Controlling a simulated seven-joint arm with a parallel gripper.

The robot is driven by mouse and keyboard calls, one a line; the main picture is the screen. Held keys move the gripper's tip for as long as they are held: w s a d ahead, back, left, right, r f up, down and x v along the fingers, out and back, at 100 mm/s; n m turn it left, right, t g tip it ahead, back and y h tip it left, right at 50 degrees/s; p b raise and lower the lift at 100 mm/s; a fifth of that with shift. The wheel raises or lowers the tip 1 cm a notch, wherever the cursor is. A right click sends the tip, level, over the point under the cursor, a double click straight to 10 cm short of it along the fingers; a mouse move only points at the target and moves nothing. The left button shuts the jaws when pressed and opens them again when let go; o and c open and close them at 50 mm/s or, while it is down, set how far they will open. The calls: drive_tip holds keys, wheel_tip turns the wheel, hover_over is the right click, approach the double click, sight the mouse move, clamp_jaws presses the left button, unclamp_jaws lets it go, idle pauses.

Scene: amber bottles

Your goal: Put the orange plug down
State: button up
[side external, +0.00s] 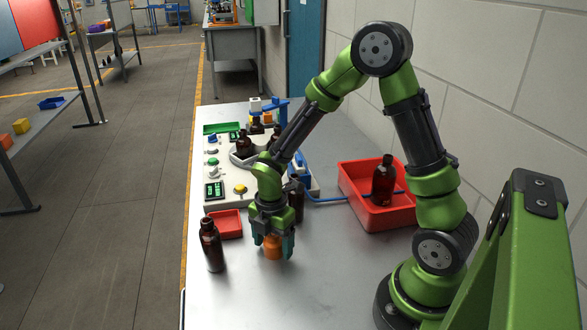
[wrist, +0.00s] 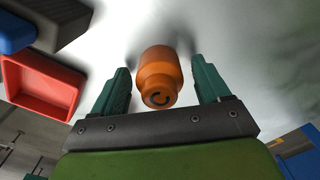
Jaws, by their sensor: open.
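The orange plug (side external: 272,247) stands on the grey metal table (side external: 330,280), between the fingers of my gripper (side external: 273,246). In the wrist view the plug (wrist: 159,76) shows a wider body and a narrower end with a dark mark. My gripper (wrist: 163,88) is open, with teal fingers on both sides of the plug. A gap shows on each side, so the fingers do not touch it in that view. The plug's upper part is partly hidden by my gripper in the side view.
An amber bottle (side external: 212,245) stands left of my gripper, beside a small red tray (side external: 226,223). Another bottle (side external: 297,200) stands just behind my gripper. A large red bin (side external: 352,205) holds a bottle (side external: 383,181). The table front is clear.

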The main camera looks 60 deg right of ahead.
wheel_tip(320, 180, up, 12)
drive_tip(key=shift+f, duration=0.25)
drive_tip(key=s+a+r+m+t+y, duration=0.2)
drive_tip(key=s+r+m+t, duration=0.5)
drive_tip(key=m, duration=1.5)
drive_tip(key=s+a+r, duration=0.1)
drive_tip(key=s+r, duration=0.2)
drive_tip(key=r, duration=0.2)
drive_tip(key=shift+s, duration=0.15)
